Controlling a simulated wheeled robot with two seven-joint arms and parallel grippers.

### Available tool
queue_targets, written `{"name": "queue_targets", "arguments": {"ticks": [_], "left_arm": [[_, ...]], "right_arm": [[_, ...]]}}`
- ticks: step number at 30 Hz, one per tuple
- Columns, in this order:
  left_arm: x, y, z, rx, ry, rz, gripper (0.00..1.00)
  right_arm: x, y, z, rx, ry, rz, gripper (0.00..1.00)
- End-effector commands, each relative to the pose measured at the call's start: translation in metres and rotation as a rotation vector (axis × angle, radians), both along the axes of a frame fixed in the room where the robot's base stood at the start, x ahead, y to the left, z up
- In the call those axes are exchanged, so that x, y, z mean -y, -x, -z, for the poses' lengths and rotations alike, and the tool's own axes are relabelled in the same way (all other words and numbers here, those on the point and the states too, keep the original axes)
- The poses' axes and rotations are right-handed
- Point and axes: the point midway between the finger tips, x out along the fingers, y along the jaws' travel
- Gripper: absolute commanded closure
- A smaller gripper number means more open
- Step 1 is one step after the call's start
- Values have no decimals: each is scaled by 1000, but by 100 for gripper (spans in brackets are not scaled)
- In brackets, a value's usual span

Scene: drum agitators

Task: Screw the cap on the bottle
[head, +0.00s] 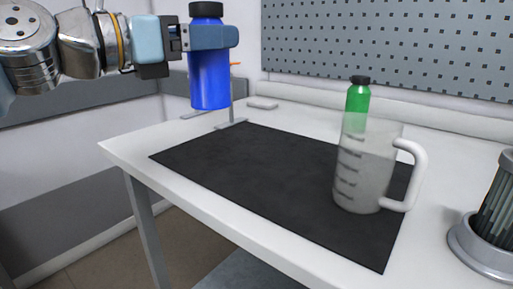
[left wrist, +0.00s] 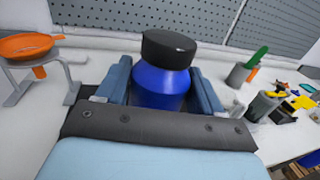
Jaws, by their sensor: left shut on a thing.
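A blue bottle (head: 209,82) hangs upright in the air above the far left part of the table. A black cap (head: 206,9) sits on top of its neck; I cannot tell how tight it is. My left gripper (head: 212,37) is shut around the bottle's upper part, just below the cap. The left wrist view shows the blue bottle (left wrist: 158,88) between the two fingers, with the black cap (left wrist: 168,49) above them. My right gripper is not in view.
A clear measuring jug (head: 362,170) stands on the black mat (head: 250,175), partly in front of a green bottle (head: 357,100). A ribbed grey container (head: 490,225) stands at the right edge. An orange funnel (left wrist: 28,45) rests on a stand. The mat's left and middle are clear.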

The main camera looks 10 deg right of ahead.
Motion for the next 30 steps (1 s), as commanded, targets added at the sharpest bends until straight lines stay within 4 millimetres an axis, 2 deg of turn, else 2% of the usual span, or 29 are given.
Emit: {"name": "queue_targets", "arguments": {"ticks": [10,17,20,29,30], "left_arm": [[0,0,-2,0,1,-1,100],[3,-2,0,-1,2,1,100],[15,-10,5,-4,1,4,100],[75,-51,36,-3,1,6,100],[81,-57,47,-4,0,4,100]], "right_arm": [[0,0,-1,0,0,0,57],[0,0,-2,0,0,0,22],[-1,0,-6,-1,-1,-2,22],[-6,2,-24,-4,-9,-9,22],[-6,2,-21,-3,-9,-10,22]]}}
